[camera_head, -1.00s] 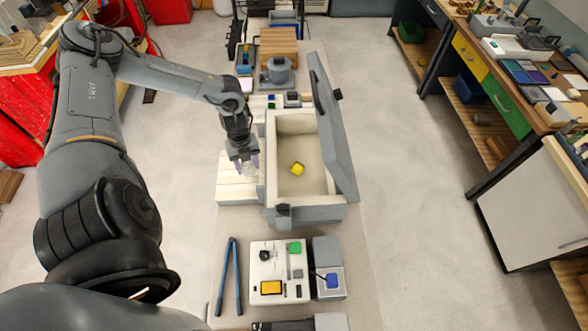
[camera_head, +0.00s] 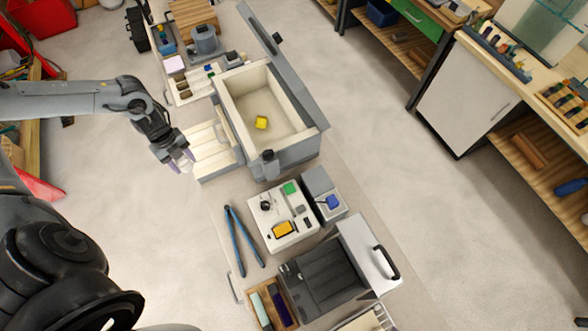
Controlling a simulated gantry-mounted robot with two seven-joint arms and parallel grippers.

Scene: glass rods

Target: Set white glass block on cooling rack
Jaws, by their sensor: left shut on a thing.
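My left gripper (camera_head: 182,164) is shut on a small whitish block, which barely shows between the fingertips. The fingers hide most of it, so its shape is hard to tell. The gripper hangs just left of the cream ledge (camera_head: 208,166) beside the open grey kiln box. A wire-railed frame with a pale surface (camera_head: 362,324) is cut off at the bottom edge; it may be the cooling rack, but I cannot tell for sure. My right gripper is not in view.
Blue-handled long tongs (camera_head: 240,238), a control panel (camera_head: 268,220), a dark grey open box (camera_head: 325,278) and a wooden tray (camera_head: 262,311) stand nearer on the bench. Open floor lies on both sides.

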